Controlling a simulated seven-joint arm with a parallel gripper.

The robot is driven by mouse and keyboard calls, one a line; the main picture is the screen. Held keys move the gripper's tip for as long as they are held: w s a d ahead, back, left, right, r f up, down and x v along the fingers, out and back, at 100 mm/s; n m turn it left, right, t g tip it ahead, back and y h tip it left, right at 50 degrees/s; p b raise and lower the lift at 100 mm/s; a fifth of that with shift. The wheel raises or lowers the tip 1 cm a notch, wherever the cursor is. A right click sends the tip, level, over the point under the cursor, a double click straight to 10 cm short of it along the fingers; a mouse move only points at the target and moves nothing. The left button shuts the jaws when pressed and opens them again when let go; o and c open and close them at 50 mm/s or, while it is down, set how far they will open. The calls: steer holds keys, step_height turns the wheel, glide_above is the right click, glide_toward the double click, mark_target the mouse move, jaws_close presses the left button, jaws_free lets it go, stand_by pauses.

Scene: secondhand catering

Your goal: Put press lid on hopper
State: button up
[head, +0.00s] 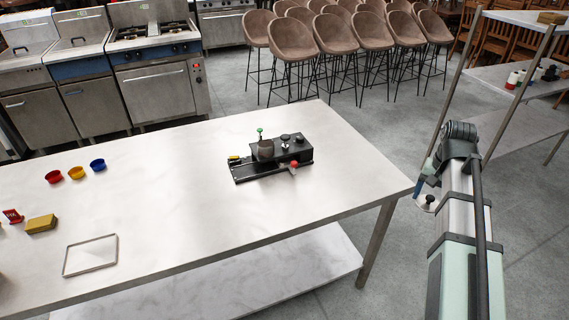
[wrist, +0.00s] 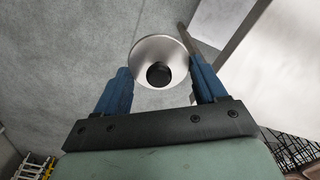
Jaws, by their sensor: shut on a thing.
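The press lid (head: 426,203) is a pale round disc with a black knob. My gripper (head: 424,184) is shut on it and holds it past the table's right end, above the floor. In the wrist view, the lid (wrist: 157,47) lies between the blue fingers of my gripper (wrist: 160,72), its knob facing the camera. The black press (head: 290,152) stands on the steel table. The hopper (head: 265,149) is a dark grey cup on its left part. The lid is well to the right of the hopper and apart from it.
The steel table (head: 180,190) carries red, yellow (head: 76,172) and blue bowls, a yellow block (head: 41,224) and a thin rectangular frame (head: 90,256) at left. The tabletop right of the press is clear. A shelf rack (head: 505,80) stands beyond my arm.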

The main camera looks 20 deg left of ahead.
steer(key=w+a+r+n, duration=0.1)
steer(key=w+a+r, duration=0.1)
steer(key=a+r, duration=0.5)
steer(key=n, duration=1.9)
glide_above(201, 176)
step_height(201, 176, down, 9)
steer(key=shift+f, duration=4.5)
steer(key=shift+f, duration=0.1)
steer(key=o, duration=1)
